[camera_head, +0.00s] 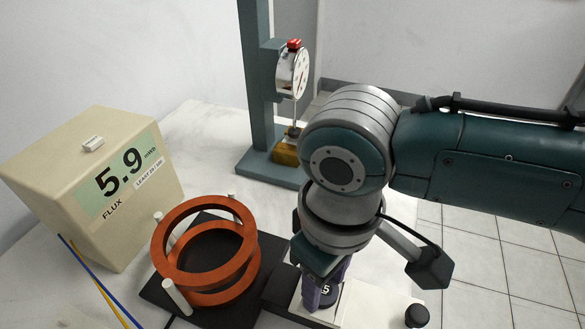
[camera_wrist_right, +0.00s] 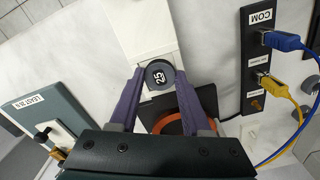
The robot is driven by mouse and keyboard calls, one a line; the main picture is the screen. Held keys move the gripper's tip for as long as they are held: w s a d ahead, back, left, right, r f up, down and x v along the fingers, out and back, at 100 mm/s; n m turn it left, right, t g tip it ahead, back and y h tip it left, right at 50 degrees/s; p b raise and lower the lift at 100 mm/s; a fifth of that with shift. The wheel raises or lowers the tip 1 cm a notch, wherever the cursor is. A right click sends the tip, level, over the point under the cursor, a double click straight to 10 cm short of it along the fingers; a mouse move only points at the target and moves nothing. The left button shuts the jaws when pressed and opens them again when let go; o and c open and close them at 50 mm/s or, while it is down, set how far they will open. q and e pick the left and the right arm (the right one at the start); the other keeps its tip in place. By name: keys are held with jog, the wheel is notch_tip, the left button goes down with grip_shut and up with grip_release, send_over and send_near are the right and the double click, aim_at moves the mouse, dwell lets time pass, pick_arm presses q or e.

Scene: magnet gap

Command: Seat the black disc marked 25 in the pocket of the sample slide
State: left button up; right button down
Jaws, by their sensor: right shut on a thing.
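The black disc marked 25 (camera_wrist_right: 159,75) is between the fingertips of my right gripper (camera_wrist_right: 160,76), which is shut on it. Its number faces up. The white sample slide (camera_wrist_right: 142,28) lies under and beyond the disc in the right wrist view. In the head view the slide (camera_head: 378,306) runs to the right from below my right gripper (camera_head: 325,291), with a black knob at its end. The disc (camera_head: 326,290) shows partly there between the purple fingers. The pocket is hidden, and I cannot tell whether the disc is inside or just above it. My left gripper is out of view.
Orange coil rings (camera_head: 163,250) stand on a black base left of the gripper. A beige flux meter (camera_head: 60,190) reading 5.9 stands farther left. A teal stand (camera_head: 257,90) with a dial gauge (camera_head: 292,72) is behind. A terminal block (camera_wrist_right: 256,60) holds blue and yellow cables.

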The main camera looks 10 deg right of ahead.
jog(key=shift+c, duration=1.4)
grip_release()
jog(key=shift+c, duration=0.4)
jog(key=c, duration=0.4)
jog(key=shift+c, duration=0.2)
notch_tip(320, 180, up, 4)
jog(key=p, duration=0.5)
jog(key=shift+r, duration=0.25)
